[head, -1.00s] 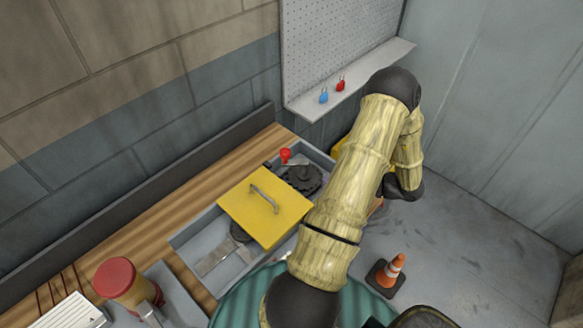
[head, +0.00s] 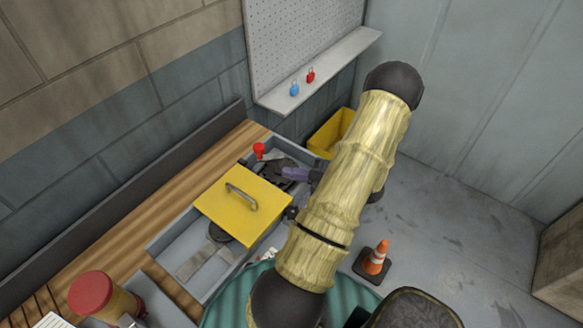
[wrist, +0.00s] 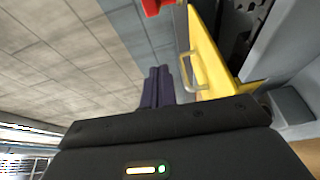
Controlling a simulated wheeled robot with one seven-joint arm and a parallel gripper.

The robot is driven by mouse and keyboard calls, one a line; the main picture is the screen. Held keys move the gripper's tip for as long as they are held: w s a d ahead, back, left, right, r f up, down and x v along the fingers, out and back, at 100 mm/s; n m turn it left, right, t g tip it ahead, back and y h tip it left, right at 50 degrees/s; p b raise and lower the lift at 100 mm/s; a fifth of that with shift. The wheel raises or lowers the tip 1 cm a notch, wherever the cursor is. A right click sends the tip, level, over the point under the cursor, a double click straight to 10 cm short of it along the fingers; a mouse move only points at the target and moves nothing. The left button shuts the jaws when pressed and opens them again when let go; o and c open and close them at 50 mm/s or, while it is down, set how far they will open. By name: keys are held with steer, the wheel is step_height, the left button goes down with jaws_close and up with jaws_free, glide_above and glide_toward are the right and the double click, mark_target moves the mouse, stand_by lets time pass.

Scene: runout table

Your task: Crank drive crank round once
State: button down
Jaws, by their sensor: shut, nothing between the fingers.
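The crank has a red knob (head: 259,150) standing at the far end of the grey tray, beside dark, partly hidden machinery. A red piece, apparently the same knob (wrist: 152,7), shows at the top edge of the wrist view. My gripper (head: 286,174) reaches in from the right over the tray's far end, its purple fingers right of the knob and apart from it. In the wrist view my gripper's fingers (wrist: 158,72) are together with nothing between them. The crank's arm is hard to make out.
A yellow cover (head: 228,213) with a metal handle (head: 241,194) lies on the tray (head: 165,252), close to my gripper. A red-topped post (head: 100,297) stands at the lower left. Padlocks sit on the shelf (head: 325,68). A cone (head: 376,258) and yellow bin (head: 326,136) are nearby.

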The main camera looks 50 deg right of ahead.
mark_target(264, 156)
steer(key=p+x, duration=0.2)
steer(key=x, duration=0.5)
steer(key=shift+w+a+r, duration=0.15)
steer(key=shift+w, duration=0.15)
steer(key=shift+w+d+p, duration=0.95)
steer(key=shift+w+d, duration=0.05)
steer(key=shift+d, duration=0.25)
steer(key=shift+w+d+f, duration=0.2)
steer(key=shift+w+d, duration=0.1)
steer(key=shift+d, duration=0.05)
steer(key=shift+w+m+t+h+p, duration=0.35)
steer(key=shift+m+h, duration=0.55)
steer(key=shift+h, duration=0.4)
